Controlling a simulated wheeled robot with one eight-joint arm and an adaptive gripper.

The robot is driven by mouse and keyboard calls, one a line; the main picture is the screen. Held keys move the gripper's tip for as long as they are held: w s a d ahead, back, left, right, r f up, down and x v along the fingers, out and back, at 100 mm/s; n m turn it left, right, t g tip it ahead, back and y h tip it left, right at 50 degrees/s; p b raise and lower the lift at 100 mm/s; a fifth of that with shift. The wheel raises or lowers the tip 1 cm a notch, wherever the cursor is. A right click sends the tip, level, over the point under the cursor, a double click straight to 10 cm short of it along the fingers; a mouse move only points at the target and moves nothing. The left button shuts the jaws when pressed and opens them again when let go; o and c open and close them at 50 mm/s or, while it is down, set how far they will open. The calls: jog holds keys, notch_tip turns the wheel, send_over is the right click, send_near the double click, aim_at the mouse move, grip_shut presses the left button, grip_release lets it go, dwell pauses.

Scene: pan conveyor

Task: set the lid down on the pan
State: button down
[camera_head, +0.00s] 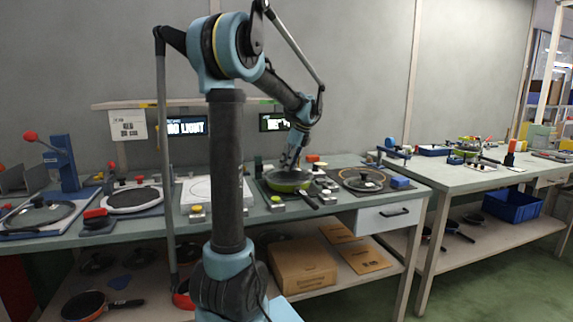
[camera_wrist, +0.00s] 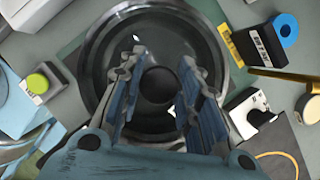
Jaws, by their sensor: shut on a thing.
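The green pan (camera_head: 290,187) sits on a station of the bench, with its dark handle (camera_head: 308,199) pointing toward the front right. My gripper (camera_head: 290,163) is right above the pan, pointing down. In the wrist view my gripper (camera_wrist: 160,75) has its two fingers on either side of the round black knob of the lid and is shut on it. The lid (camera_wrist: 150,32) is round, dark and glassy with a broad rim. It hides the pan in the wrist view. I cannot tell whether the lid touches the pan rim or hangs just above it.
A yellow-green button box (camera_wrist: 38,83) lies left of the lid, and a blue-and-black device (camera_wrist: 270,42) is at its upper right. On the bench, another lidded pan (camera_head: 362,182) stands to the right and a white plate (camera_head: 200,190) to the left. A cardboard box (camera_head: 302,266) is below.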

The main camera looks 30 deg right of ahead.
dwell(0.9)
jog(key=c, duration=1.1)
grip_release()
jog(key=v, duration=1.1)
jog(key=shift+s+r, duration=0.1)
jog(key=shift+r, duration=0.25)
